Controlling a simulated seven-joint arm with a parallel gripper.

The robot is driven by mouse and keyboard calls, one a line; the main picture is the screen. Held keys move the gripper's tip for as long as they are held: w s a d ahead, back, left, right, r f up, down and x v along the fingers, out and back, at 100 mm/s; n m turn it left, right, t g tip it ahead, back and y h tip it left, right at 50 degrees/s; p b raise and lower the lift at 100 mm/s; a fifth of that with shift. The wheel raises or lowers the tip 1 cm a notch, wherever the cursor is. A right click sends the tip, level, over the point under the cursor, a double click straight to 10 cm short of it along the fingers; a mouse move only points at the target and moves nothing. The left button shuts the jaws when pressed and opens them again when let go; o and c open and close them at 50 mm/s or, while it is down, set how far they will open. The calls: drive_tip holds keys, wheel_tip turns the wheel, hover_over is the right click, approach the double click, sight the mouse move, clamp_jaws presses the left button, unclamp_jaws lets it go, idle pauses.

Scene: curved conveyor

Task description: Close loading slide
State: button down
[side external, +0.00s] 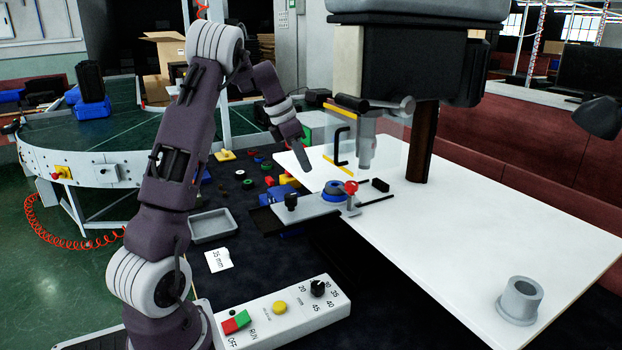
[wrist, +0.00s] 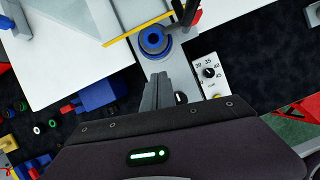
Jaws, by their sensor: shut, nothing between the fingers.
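The loading slide (side external: 308,211) is a grey plate sticking out past the edge of the white table, beneath the press. It carries a black knob (side external: 291,201) at its outer end and a blue ring part (side external: 335,190) at its inner end. My gripper (side external: 302,150) is shut and empty, pointing down above the slide, apart from the knob. In the wrist view the shut fingers (wrist: 157,78) lie over the slide. The blue ring (wrist: 153,40) is beyond the tips, and the black knob (wrist: 181,98) is just right of the fingers, partly hidden.
A clear guard (side external: 390,135) with a black handle and yellow edges stands before the press head (side external: 395,60). A red-knobbed clamp (side external: 351,188) is beside the blue ring. A control box (side external: 280,312) sits in front. Loose coloured parts and a grey tray (side external: 213,226) lie left.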

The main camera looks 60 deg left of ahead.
sight(324, 190)
drive_tip(key=x, duration=0.3)
drive_tip(key=s+x, duration=0.1)
drive_tip(key=x, duration=0.5)
drive_tip(key=shift+s+a+f, duration=0.15)
drive_tip(key=shift+a+f, duration=0.2)
drive_tip(key=shift+a, duration=0.05)
drive_tip(key=w, duration=0.3)
drive_tip(key=shift+w, duration=0.25)
